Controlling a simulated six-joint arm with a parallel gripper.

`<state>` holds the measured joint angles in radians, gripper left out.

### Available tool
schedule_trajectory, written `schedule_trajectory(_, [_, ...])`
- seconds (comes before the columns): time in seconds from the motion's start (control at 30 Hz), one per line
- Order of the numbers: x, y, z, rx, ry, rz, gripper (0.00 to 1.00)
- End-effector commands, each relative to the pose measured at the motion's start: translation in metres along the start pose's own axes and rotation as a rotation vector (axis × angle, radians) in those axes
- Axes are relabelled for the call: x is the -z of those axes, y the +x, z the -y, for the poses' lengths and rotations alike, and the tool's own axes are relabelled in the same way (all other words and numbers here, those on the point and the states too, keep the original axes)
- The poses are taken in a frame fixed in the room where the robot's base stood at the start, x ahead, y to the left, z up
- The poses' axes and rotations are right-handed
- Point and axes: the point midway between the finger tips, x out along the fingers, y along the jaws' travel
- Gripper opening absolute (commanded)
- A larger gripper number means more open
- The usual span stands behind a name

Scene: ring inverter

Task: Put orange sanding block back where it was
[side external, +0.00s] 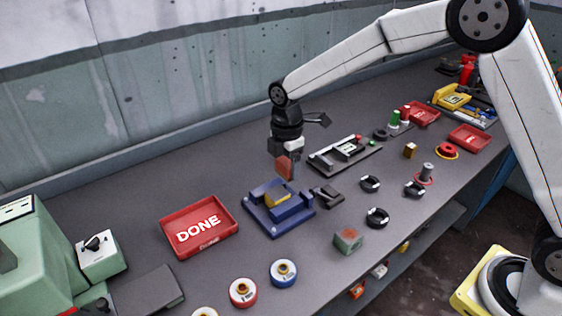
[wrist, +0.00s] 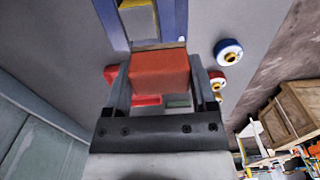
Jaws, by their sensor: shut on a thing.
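My gripper (side external: 286,158) is shut on the orange sanding block (side external: 285,168) and holds it in the air. In the side external view the block hangs above and slightly behind the blue fixture (side external: 278,208), which has a yellow piece (side external: 277,199) in it. In the wrist view the orange block (wrist: 160,76) fills the space between my fingers (wrist: 158,85). Beyond it in that view are the blue fixture (wrist: 181,22) and its yellow piece (wrist: 140,20). The block's underside is hidden in the side external view.
A red DONE tray (side external: 168,238) stands left of the fixture. A small dark part (side external: 327,194) and a black fixture plate (side external: 345,154) lie to its right. Several black rings and a grey-green block (side external: 348,241) lie toward the front edge.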

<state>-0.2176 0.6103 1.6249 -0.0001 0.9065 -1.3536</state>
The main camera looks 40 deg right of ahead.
Motion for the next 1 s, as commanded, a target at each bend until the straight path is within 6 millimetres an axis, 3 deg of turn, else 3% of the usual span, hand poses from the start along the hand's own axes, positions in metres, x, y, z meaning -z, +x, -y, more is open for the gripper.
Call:
schedule_trajectory(0.27, [-0.044, 0.003, 0.014, 0.001, 0.006, 0.000, 0.18])
schedule_trajectory(0.6, [-0.113, 0.010, 0.051, 0.000, 0.005, 0.000, 0.18])
schedule_trajectory(0.77, [-0.125, 0.011, 0.060, 0.000, 0.001, 0.000, 0.18])
schedule_trajectory(1.0, [-0.127, 0.013, 0.060, 0.000, 0.000, 0.000, 0.18])
